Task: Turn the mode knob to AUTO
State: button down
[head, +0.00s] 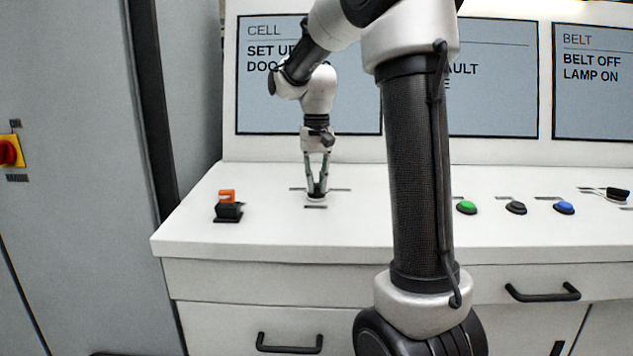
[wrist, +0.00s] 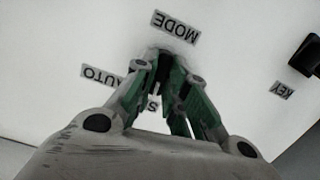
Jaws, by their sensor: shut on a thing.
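The mode knob (head: 316,199) is on the console's top, with small label plates around it. My gripper (head: 317,190) points straight down over it, its fingers closed in on the knob. In the wrist view my gripper (wrist: 165,62) covers most of the knob, so I cannot tell which way it points. The MODE label (wrist: 175,27) lies just beyond the fingertips. The AUTO label (wrist: 102,77) is to their left, partly covered by a finger. Another label (wrist: 153,103) shows between the fingers, mostly hidden.
A black key switch with an orange top (head: 228,205) stands left of the knob. A green button (head: 467,207), a dark button (head: 516,208) and a blue button (head: 564,208) are to the right. Screens (head: 595,90) stand behind. A grey cabinet (head: 70,220) is at left.

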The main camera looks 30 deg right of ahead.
aim_at(317, 185)
jog(key=m, duration=0.5)
jog(key=shift+m, duration=0.3)
jog(key=m, duration=0.4)
jog(key=shift+m, duration=0.3)
jog(key=c, duration=1.4)
grip_release()
jog(key=shift+c, duration=0.2)
notch_tip(317, 185, up, 12)
